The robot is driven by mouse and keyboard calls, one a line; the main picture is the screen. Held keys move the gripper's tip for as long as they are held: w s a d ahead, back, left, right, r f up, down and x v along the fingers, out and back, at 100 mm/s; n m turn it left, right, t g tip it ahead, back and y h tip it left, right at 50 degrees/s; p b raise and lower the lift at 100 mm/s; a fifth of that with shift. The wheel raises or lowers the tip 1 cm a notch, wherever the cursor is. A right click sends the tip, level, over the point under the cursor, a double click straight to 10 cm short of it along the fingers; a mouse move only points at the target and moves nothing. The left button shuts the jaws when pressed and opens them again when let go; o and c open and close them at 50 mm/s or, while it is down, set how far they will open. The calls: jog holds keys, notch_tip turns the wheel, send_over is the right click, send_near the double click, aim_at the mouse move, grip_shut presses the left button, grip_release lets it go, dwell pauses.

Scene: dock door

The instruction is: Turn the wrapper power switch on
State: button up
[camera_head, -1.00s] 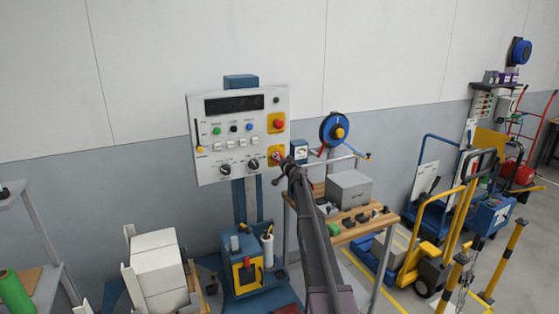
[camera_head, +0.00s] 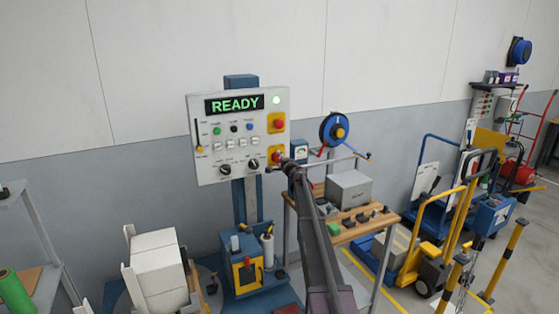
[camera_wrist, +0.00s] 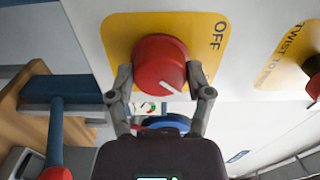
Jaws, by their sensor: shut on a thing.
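The wrapper control panel (camera_head: 211,163) stands on a blue post. The power switch is a red rotary knob with a white line on a yellow plate, large in the wrist view (camera_wrist: 160,65). The plate (camera_wrist: 118,38) bears the word OFF, turned sideways. My gripper (camera_wrist: 160,92) is shut on the red knob, with one finger on each side. In the head view my gripper (camera_head: 279,162) is at the panel's lower right corner and hides most of the knob.
A red button (camera_head: 278,124) on another yellow plate sits just above the knob. Two black dials (camera_head: 225,170) and several small buttons are to the left. A bench (camera_head: 350,233) with a grey box (camera_head: 349,188) stands to the right, close beside my arm.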

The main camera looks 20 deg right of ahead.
jog(key=shift+w+m, duration=0.15)
jog(key=shift+m, duration=0.15)
jog(key=o, duration=1.1)
jog(key=shift+o, duration=0.2)
jog(key=shift+s, duration=0.2)
jog(key=s, duration=1.1)
jog(key=shift+s+d, duration=0.2)
jog(key=shift+s, duration=0.2)
